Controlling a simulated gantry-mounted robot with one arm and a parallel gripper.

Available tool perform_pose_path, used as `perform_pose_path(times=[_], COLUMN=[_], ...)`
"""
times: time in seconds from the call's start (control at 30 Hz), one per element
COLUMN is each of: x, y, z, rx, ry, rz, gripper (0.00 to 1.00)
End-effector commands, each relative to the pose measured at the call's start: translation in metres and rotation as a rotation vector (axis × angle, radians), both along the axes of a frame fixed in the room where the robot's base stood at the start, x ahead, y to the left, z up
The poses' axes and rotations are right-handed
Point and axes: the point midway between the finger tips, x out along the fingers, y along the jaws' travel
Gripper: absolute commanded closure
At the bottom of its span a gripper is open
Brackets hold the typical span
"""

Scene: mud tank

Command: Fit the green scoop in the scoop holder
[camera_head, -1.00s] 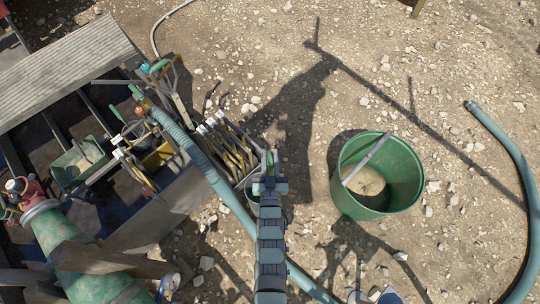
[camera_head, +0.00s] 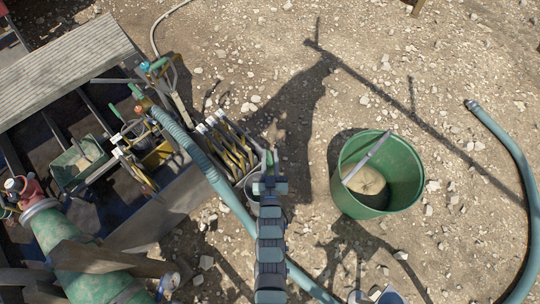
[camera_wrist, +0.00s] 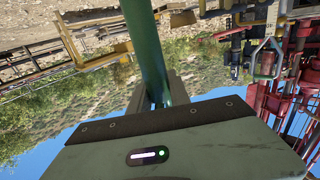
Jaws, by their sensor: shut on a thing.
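The green scoop (camera_wrist: 145,45) shows in the wrist view as a dark green round shaft running up from between my fingers. My gripper (camera_wrist: 165,98) is shut on this shaft. Its scoop end is not in view there. In the head view my gripper (camera_head: 269,178) is seen from above, just right of the yellow-edged tools, with a small green tip (camera_head: 270,157) of the scoop at its far end. A grey rounded rim (camera_head: 250,190) lies partly under my gripper. I cannot tell whether it is the scoop holder, or whether the scoop touches it.
Yellow-edged tools (camera_head: 228,147) stand close left of my gripper. A ribbed blue-green hose (camera_head: 205,165) passes beside them. A green bucket (camera_head: 405,178) with a grey bar across it stands to the right. Stony ground between is clear.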

Motion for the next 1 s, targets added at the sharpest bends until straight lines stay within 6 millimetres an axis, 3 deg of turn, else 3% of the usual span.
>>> perform_pose_path(times=[0.17,0.2,0.5,0.8,1.0], x=[0.000,0.000,0.000,-0.002,-0.019], y=[0.000,0.000,0.000,0.000,0.001], z=[-0.003,-0.002,-0.002,-0.003,-0.002], rx=[0.000,0.000,0.000,0.000,0.000], ry=[-0.001,-0.001,-0.001,0.001,0.004], rz=[0.000,0.000,0.000,0.000,0.000], gripper=[1.00,0.74,0.51,0.51,0.51])
